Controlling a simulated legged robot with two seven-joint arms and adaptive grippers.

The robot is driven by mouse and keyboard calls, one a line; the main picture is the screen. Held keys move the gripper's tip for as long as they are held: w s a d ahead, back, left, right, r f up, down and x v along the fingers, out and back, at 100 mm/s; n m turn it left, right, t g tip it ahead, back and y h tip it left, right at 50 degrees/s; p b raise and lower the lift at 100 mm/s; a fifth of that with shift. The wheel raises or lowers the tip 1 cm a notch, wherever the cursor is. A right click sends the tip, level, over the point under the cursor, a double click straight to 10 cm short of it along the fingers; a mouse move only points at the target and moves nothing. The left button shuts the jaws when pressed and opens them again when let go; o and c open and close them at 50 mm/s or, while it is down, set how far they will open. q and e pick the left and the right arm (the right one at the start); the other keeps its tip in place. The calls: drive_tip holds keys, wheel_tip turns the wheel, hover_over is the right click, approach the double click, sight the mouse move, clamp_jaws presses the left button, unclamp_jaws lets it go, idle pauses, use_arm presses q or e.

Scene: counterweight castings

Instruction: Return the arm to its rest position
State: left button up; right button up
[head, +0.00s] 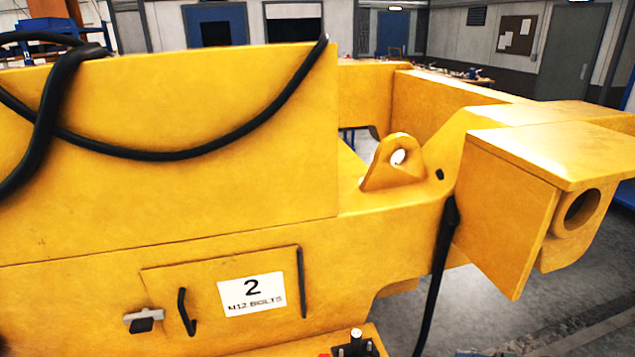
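Neither of my arms nor my grippers shows in the head view. A large yellow casting (180,170) fills most of the view. A small latch-like piece (144,320) sits further left. A yellow lug with a hole (392,162) stands on the casting right of the middle.
Black cables (200,155) drape across the casting, and another black strap (437,270) hangs down at the right. A dark item with a pale cylinder (355,347) is cut off at the bottom edge. A door (573,52) is behind.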

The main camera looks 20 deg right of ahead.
drive_tip(key=w+a+f+m+t+h+p, duration=0.15)
drive_tip(key=a+f+m+h, duration=0.35)
drive_tip(key=f, duration=0.9)
drive_tip(key=a+f+m+t+h+p, duration=0.1)
drive_tip(key=a+f+m+t+h, duration=0.2)
drive_tip(key=a+f+h, duration=0.7)
use_arm(q)
drive_tip(key=s+a+f+p, duration=0.1)
drive_tip(key=s+f, duration=0.1)
drive_tip(key=f, duration=0.4)
drive_tip(key=s+a+f+p, duration=0.1)
drive_tip(key=s+a+f, duration=0.1)
drive_tip(key=f, duration=0.5)
drive_tip(key=shift+s, duration=0.35)
use_arm(e)
drive_tip(key=s+a+f+m+g, duration=0.1)
drive_tip(key=s+a+f+g, duration=0.5)
drive_tip(key=s, duration=0.7)
drive_tip(key=s+a+f+g, duration=0.5)
drive_tip(key=s+a+f, duration=0.6)
drive_tip(key=s+f, duration=0.2)
drive_tip(key=shift+s+a+m+g+h, duration=0.2)
drive_tip(key=shift+s+m+g+h, duration=0.15)
drive_tip(key=shift+m+h, duration=0.05)
